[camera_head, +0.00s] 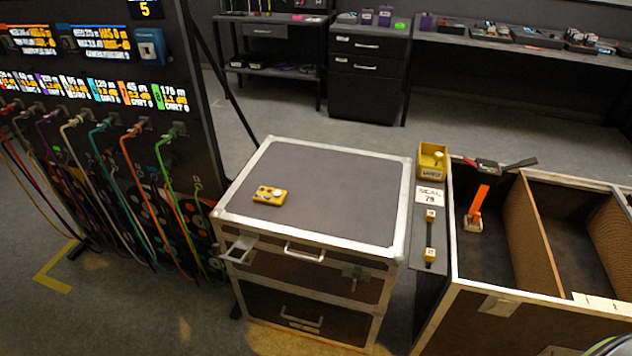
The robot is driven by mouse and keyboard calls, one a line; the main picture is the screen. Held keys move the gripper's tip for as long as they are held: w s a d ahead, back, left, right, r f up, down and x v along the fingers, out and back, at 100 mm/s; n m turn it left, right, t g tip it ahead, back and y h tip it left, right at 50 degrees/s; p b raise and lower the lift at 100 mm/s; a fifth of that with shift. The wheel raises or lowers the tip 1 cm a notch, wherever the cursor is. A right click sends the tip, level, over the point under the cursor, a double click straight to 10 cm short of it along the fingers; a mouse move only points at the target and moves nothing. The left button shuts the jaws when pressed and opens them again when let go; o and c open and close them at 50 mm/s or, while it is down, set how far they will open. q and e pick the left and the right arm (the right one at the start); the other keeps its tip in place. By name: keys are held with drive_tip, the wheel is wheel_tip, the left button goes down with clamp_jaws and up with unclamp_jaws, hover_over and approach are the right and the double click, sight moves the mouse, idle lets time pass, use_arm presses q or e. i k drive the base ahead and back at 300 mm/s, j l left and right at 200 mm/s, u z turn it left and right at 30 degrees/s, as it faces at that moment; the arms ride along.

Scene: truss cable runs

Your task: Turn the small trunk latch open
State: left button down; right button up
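The small trunk (320,190) stands in the middle of the floor, a dark case with silver metal edges and a closed flat top. A small metal latch (355,273) sits on the right part of its front face; it is too small to tell which way it is turned. A pale metal bracket-like piece (238,247) sticks out at the front left corner. A silver handle (304,252) is between them. Neither gripper shows in this view, and nothing touches the latch.
A yellow device (269,195) lies on the trunk top. A large open divided case (559,241) stands close on the right, with a narrow panel of yellow items (431,215) between. A cable rack (110,150) with hanging coloured cables is at left. Benches line the back.

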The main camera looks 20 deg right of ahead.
sight(356, 276)
drive_tip(key=z, duration=0.95)
